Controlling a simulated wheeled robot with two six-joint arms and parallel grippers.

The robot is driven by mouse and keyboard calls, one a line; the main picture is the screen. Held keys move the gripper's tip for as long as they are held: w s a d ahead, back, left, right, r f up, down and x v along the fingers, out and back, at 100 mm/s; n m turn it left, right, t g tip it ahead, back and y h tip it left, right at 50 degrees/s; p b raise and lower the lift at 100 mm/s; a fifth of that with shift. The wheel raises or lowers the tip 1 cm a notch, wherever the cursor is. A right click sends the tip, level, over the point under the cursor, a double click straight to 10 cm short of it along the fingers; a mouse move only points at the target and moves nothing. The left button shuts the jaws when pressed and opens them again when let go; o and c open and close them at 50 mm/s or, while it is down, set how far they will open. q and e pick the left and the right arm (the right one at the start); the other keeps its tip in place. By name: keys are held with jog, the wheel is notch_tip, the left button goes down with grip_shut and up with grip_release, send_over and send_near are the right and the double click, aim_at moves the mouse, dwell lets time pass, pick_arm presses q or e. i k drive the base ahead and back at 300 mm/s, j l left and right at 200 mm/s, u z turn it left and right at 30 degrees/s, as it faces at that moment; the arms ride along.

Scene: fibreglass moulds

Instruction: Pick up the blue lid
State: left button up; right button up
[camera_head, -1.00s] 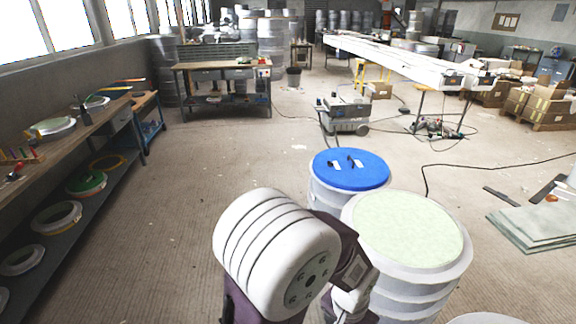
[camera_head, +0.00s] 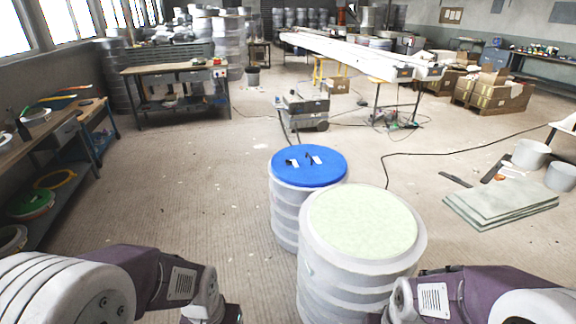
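The blue lid (camera_head: 322,172) is a flat round disc with two small black-and-white handles on top. It lies on a grey ribbed drum (camera_head: 285,215) just ahead of me. My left arm comes in at the lower left and my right arm at the lower right, both short of the blue lid. The fingers of both grippers are out of the picture, below its lower edge. Nothing touches the lid.
A larger grey drum with a pale green top (camera_head: 362,222) stands nearer, right of the lid's drum. Glass-like sheets (camera_head: 500,203) lie on the floor at right. A grey machine (camera_head: 304,108) stands behind the lid. Floor left of the drums is clear.

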aim_at(313, 166)
jog(key=i+j, duration=0.25)
jog(key=j, duration=0.15)
jog(key=i+j, duration=0.55)
jog(key=j, duration=0.25)
jog(key=i+j, duration=0.5)
jog(key=i, duration=0.2)
jog(key=i+j, duration=0.15)
jog(key=i, duration=0.25)
jog(key=i+j, duration=0.2)
jog(key=i, duration=0.2)
jog(key=i+j, duration=0.15)
jog(key=i, duration=0.3)
jog(key=i+l+z, duration=0.1)
jog(key=i+l, duration=0.4)
jog(key=i, duration=0.05)
